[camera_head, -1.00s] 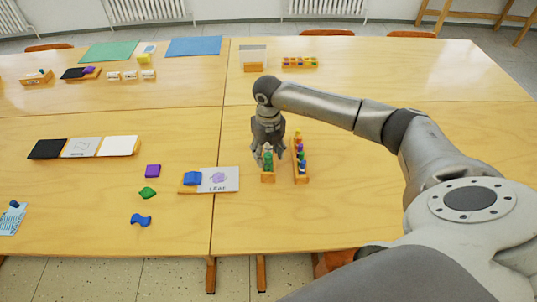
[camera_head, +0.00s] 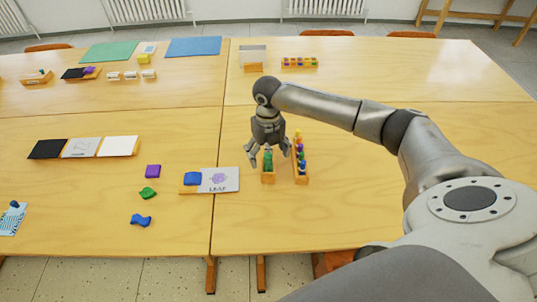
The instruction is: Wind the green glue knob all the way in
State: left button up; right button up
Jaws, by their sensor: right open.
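A green glue knob (camera_head: 268,164) stands upright in a small wooden block (camera_head: 268,179) on the right table. My right gripper (camera_head: 267,153) comes down from above it, with its fingers spread on either side of the knob. The gripper is open and appears apart from the knob. Whether other pieces stand behind the green one is hidden by the gripper. My left gripper is not in view.
Just right of the gripper, a wooden rack (camera_head: 301,179) holds several coloured knobs. A LEAF card (camera_head: 222,180) with a blue piece (camera_head: 192,178) lies to the left. The table front right is clear.

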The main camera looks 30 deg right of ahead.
jog(key=m+p, duration=0.1)
jog(key=m, duration=0.4)
jog(key=shift+r+p, duration=0.15)
jog(key=shift+p, duration=0.2)
jog(key=m+p, duration=0.1)
jog(key=m, duration=0.3)
jog(key=shift+p, duration=0.35)
jog(key=shift+m, duration=1)
jog(key=shift+p, duration=0.3)
jog(key=c, duration=1.5)
jog(key=shift+c, duration=0.2)
